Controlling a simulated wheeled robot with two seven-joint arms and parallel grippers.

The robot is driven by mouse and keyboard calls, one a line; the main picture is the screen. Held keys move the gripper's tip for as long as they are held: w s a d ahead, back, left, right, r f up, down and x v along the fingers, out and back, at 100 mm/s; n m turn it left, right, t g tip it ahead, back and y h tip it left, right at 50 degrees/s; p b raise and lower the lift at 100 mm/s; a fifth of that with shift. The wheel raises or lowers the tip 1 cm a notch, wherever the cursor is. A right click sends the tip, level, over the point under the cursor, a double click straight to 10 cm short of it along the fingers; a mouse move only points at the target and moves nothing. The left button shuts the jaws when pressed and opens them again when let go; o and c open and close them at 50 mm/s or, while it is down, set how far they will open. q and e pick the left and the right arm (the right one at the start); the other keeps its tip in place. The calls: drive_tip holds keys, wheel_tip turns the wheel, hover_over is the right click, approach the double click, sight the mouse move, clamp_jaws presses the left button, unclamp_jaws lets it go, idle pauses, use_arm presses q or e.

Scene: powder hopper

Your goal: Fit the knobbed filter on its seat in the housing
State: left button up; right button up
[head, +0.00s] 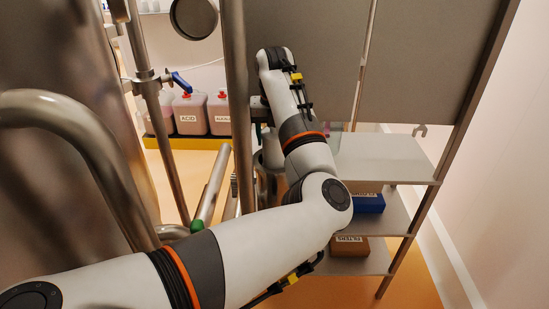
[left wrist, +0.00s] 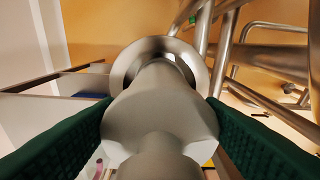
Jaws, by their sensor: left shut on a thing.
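In the left wrist view the dark green finger pads of my left gripper (left wrist: 159,108) are shut on a smooth pale grey knobbed filter (left wrist: 160,125), one pad on each side. Beyond the filter is a round steel rim (left wrist: 122,68), seemingly the housing's, which shows around its far end. I cannot tell whether the filter touches its seat. In the head view my left gripper (head: 259,113) is small and partly hidden behind my arm and a steel post. The steel housing (head: 270,160) below it is mostly covered, and the filter cannot be made out there. My right gripper is not in view.
A vertical steel post (head: 237,80) and steel pipes (head: 212,185) stand close left of my left wrist. A shelf unit (head: 385,160) with a blue box (head: 369,204) and a brown filters box (head: 349,246) is on the right. Pink canisters (head: 188,113) stand behind.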

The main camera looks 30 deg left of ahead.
sight(275, 163)
use_arm(q)
wheel_tip(275, 163, down, 4)
drive_tip(key=b, duration=0.3)
drive_tip(key=shift+d, duration=0.1)
drive_tip(key=shift+f+b, duration=0.4)
drive_tip(key=shift+f, duration=0.15)
drive_tip(key=shift+f+b, duration=0.8)
drive_tip(key=shift+f, duration=0.9)
drive_tip(key=shift+s, duration=0.1)
drive_tip(key=shift+f, duration=0.15)
